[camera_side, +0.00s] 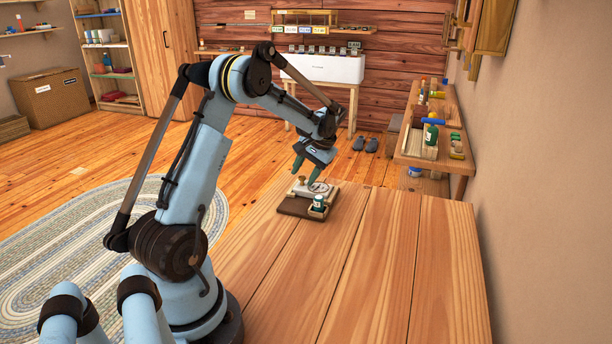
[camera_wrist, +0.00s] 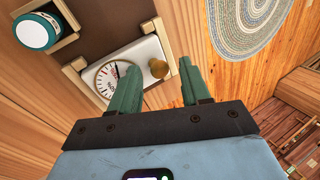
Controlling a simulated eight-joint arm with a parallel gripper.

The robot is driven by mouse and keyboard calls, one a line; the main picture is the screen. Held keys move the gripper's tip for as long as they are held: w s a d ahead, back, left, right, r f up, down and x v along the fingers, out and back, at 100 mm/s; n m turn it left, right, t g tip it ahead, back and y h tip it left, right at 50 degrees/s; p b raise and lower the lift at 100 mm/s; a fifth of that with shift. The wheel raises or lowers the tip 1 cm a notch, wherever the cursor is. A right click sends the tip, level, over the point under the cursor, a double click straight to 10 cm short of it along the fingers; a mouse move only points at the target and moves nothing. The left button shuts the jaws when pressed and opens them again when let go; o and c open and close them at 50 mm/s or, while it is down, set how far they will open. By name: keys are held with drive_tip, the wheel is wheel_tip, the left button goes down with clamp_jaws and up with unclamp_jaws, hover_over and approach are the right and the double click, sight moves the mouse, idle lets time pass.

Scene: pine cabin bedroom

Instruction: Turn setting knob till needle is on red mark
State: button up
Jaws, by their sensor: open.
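The gauge device (camera_side: 318,188) is a pale plate with a round dial, set on a dark brown board (camera_side: 292,208) on the wooden table. In the wrist view, the white dial (camera_wrist: 105,77) has dark and red markings; one green finger covers part of it, and the needle's exact position is too small to tell. A brass setting knob (camera_wrist: 158,68) stands on the plate beside the dial. My gripper (camera_side: 307,173) is over the board. In the wrist view, my gripper (camera_wrist: 158,82) is open, its green fingers apart, with the knob showing between them and no clear contact.
A green jar with a white lid (camera_side: 318,202) sits in a wooden holder at the board's near corner; it also shows in the wrist view (camera_wrist: 35,33). The table (camera_side: 350,270) is bare toward the front. A side bench with bottles (camera_side: 440,150) stands at the right wall.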

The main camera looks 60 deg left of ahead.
clamp_jaws()
drive_tip(key=shift+w+n, duration=0.1)
drive_tip(key=shift+n, duration=0.5)
drive_tip(key=n, duration=0.1)
drive_tip(key=n+g+h, duration=0.1)
drive_tip(key=n, duration=0.2)
drive_tip(key=shift+w+a+n+g+h, duration=0.1)
drive_tip(key=shift+a+n+g+h, duration=0.2)
drive_tip(key=shift+n+h, duration=0.1)
drive_tip(key=n+h, duration=0.1)
drive_tip(key=n, duration=0.1)
drive_tip(key=n+h, duration=0.1)
drive_tip(key=n, duration=0.2)
drive_tip(key=shift+a+n, duration=0.2)
drive_tip(key=shift+n, duration=0.1)
drive_tip(key=shift+h, duration=0.3)
